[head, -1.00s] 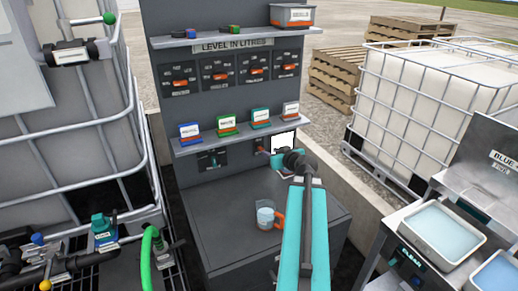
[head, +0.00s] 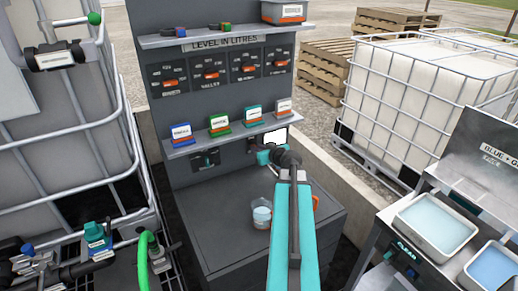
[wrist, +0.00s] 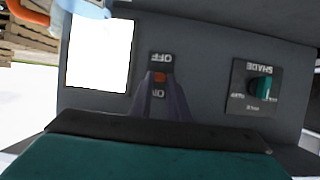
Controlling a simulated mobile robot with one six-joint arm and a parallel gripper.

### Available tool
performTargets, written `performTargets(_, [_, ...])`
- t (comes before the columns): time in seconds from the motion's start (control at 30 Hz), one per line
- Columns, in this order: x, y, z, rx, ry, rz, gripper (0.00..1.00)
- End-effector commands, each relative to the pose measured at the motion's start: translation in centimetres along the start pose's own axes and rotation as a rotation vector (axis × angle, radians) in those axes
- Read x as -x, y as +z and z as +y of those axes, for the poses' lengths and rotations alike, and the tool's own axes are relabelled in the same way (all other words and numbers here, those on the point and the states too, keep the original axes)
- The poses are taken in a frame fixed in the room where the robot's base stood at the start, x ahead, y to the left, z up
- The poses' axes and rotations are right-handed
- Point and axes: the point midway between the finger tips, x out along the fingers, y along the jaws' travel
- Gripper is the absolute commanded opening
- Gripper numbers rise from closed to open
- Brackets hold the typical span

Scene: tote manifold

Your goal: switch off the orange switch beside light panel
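The orange switch (wrist: 160,77) sits on a small dark plate with OFF and ON labels, upside down in the wrist view. The white lit light panel (wrist: 98,55) is left of it there; in the head view the light panel (head: 276,137) is partly behind my gripper (head: 268,156). My gripper's two dark fingers (wrist: 160,86) also show in the wrist view, pointing at the plate, with their tips close around the orange switch. The ON label shows between them. Whether they touch or grip the switch I cannot tell.
A SHADE knob (wrist: 263,88) is on the same panel. Above are a shelf with several small boxes (head: 219,125) and a row of level switches. A caged white tank (head: 400,90) is at right.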

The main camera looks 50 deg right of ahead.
Motion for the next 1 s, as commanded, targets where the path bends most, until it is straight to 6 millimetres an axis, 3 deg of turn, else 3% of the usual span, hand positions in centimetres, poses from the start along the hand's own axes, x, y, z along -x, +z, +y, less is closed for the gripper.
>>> performTargets(1.0, [-0.39,0.52,0.14,0.001,0.008,0.073,0.0])
